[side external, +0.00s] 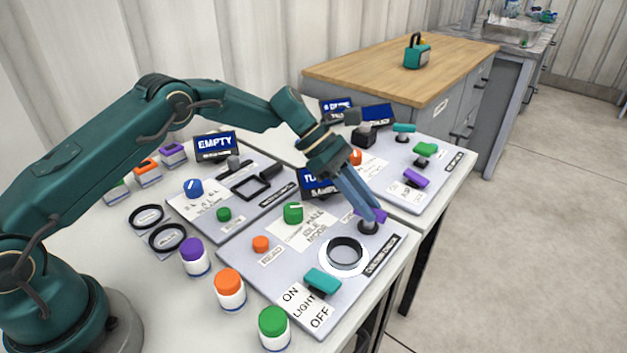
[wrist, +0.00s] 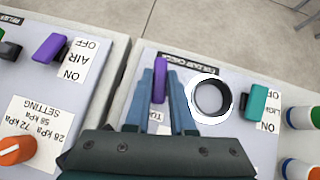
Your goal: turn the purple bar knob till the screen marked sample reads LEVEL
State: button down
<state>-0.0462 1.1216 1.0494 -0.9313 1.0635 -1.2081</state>
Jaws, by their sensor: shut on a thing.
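A purple bar knob (side external: 379,214) stands on a dark round base on the front right panel. In the wrist view the knob (wrist: 160,72) is a long upright bar between my two blue fingers. My gripper (side external: 370,212) comes down on it from the upper left and is shut on it; in the wrist view, my gripper (wrist: 161,88) has one finger on each side. A blue screen (side external: 316,182) behind my gripper is partly covered and shows letters like "TU". I cannot read its lower label, so I cannot tell whether it is marked sample.
A round black ring on a white disc (side external: 328,256) and a teal ON/OFF light switch (side external: 322,280) sit close to the knob. A green knob (side external: 293,213) is to its left. Another purple bar (side external: 416,178) is on the back panel. A screen reading EMPTY (side external: 215,144) stands farther left.

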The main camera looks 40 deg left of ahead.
jog(key=shift+w+d+r+m+g, duration=0.15)
jog(key=shift+w+m+g, duration=0.15)
jog(key=shift+m, duration=0.3)
jog(key=shift+s+g, duration=0.2)
jog(key=shift+g, duration=0.1)
jog(key=c, duration=0.8)
grip_release()
jog(key=shift+a, duration=0.2)
jog(key=shift+o, duration=0.2)
jog(key=shift+v, duration=2.5)
